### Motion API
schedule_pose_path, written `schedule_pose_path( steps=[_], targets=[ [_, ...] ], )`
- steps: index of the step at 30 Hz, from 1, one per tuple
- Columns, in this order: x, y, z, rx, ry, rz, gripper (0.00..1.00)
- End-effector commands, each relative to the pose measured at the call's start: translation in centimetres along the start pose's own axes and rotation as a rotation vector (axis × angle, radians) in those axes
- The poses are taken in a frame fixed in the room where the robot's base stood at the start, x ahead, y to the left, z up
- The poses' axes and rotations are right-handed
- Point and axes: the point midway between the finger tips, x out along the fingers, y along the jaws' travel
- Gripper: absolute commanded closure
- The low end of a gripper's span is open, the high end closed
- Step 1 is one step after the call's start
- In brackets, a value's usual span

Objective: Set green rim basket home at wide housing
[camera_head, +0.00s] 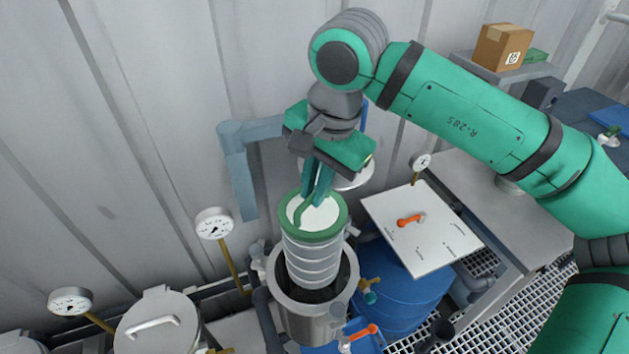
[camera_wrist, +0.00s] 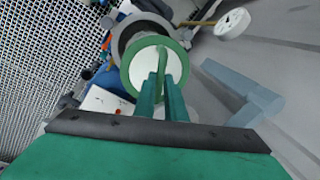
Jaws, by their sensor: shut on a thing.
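The green rim basket (camera_head: 311,252) is a pale ribbed cylinder with a green rim and a green handle across its white top. My gripper (camera_head: 319,190) is shut on that handle from above. The basket hangs nearly upright with its lower end at the mouth of the wide housing (camera_head: 318,318), an open grey metal cylinder. How deep the lower end sits is hard to tell. In the wrist view the basket's green rim (camera_wrist: 185,57) lies beyond my gripper (camera_wrist: 162,82), and part of the housing's grey ring (camera_wrist: 128,34) shows behind it.
A lidded vessel (camera_head: 158,325) stands at the lower left. Gauges (camera_head: 213,223) rise beside the housing. A blue barrel (camera_head: 405,290) and a white panel with an orange handle (camera_head: 428,235) are close on the right. A blue-grey pipe bracket (camera_head: 238,170) stands behind at the left.

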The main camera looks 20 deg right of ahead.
Motion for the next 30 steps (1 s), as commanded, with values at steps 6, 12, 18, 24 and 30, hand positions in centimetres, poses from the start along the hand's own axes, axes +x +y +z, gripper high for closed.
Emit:
schedule_pose_path(
  steps=[6, 12, 18, 24, 30],
  targets=[
    [1.0, 0.2, 0.0, 0.000, 0.001, -0.002, 1.00],
    [2.0, 0.4, 0.0, 0.000, 0.000, -0.001, 1.00],
    [2.9, 0.5, 0.0, 0.000, 0.001, -0.002, 1.00],
    [3.9, 0.7, 0.0, 0.000, 0.000, -0.001, 1.00],
    [4.8, 0.9, 0.0, 0.000, 0.001, -0.002, 1.00]
  ],
)
